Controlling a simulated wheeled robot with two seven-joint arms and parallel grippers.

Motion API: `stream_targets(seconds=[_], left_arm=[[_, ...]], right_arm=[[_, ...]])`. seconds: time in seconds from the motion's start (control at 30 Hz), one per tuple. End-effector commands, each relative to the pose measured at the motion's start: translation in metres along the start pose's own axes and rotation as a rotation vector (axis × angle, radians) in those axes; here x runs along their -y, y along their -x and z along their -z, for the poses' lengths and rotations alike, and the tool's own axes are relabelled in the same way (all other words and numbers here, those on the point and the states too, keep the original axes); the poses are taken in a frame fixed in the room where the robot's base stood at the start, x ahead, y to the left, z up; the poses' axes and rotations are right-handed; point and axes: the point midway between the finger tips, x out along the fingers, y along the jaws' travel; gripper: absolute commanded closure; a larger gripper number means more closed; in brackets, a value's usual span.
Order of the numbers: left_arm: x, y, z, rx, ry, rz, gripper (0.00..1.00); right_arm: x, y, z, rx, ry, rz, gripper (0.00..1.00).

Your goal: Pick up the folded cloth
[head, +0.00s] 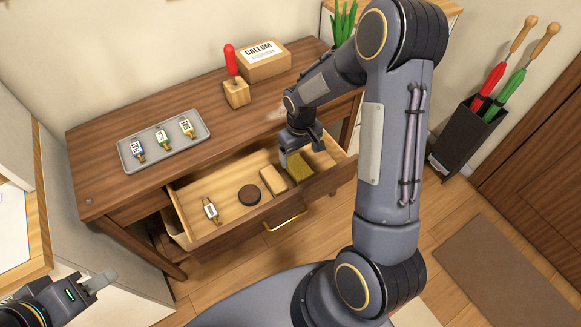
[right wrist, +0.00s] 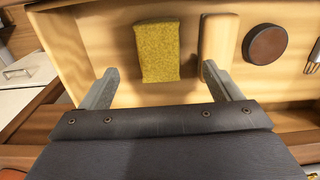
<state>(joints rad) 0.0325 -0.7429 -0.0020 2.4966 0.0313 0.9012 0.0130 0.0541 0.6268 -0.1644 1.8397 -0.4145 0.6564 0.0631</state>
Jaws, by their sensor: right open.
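The folded cloth (head: 300,168) is olive yellow and lies in the open drawer, near its right end. In the right wrist view the cloth (right wrist: 157,52) is a small upright rectangle ahead of my fingers. My right gripper (head: 302,150) is over the drawer beside the cloth, open and empty. In the right wrist view its fingers (right wrist: 159,72) are spread to the left and right of the cloth, not touching it. The right finger overlaps a pale wooden block (right wrist: 219,40); I cannot tell if they touch. My left gripper (head: 100,283) is at the lower left, away from the drawer.
On the cabinet top are a grey tray (head: 193,145) with tagged keys, a red-handled tool in a wooden stand (head: 236,93) and a labelled box (head: 264,66).

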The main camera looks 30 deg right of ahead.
Motion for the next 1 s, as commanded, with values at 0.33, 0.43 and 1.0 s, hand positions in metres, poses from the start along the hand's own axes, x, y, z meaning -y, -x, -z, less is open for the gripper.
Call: stream_targets(seconds=[0.33, 0.43, 1.0], left_arm=[[-0.002, 0.004, 0.002, 0.000, 0.000, 0.000, 0.64], [-0.002, 0.005, 0.003, 0.000, 0.000, 0.000, 0.64], [-0.002, 0.005, 0.003, 0.000, 0.000, 0.000, 0.64]], right_arm=[[-0.002, -0.042, -0.002, 0.006, 0.000, 0.001, 0.15], [-0.003, -0.058, -0.002, 0.006, -0.001, 0.001, 0.15], [-0.003, -0.074, -0.001, 0.001, -0.001, 0.001, 0.38]])
